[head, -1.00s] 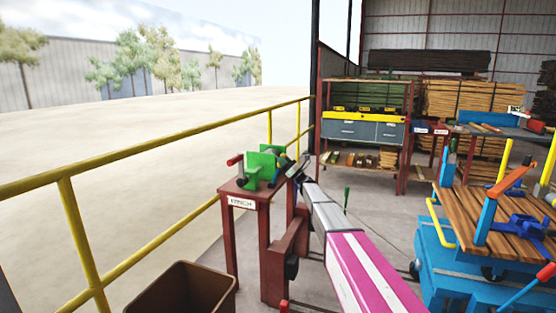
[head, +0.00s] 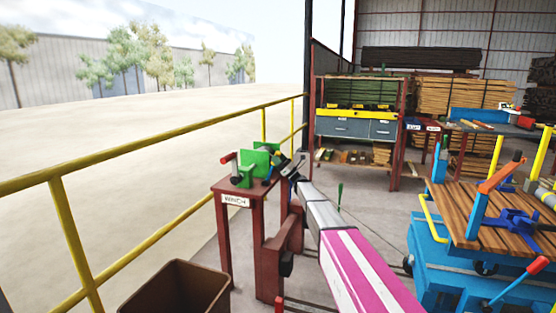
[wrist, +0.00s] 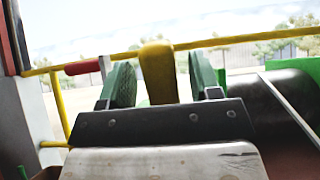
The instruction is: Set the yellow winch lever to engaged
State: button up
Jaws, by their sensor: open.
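The yellow winch lever (wrist: 158,72) stands upright in the wrist view, between the two fingers of my gripper (wrist: 160,82). The fingers are open, with a visible gap on each side of the lever. The lever's lower part is hidden behind the gripper body. In the head view the green winch (head: 252,166) sits on a red stand with a WINCH label, and my gripper (head: 283,160) is at its right side. The lever cannot be made out there.
The winch's red crank handle (wrist: 82,68) and dark drum (wrist: 285,100) flank the gripper. A yellow railing (head: 150,154) runs behind the winch. A brown bin (head: 178,288) stands in front, and a blue cart (head: 450,255) is at the right.

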jog(key=v, duration=1.1)
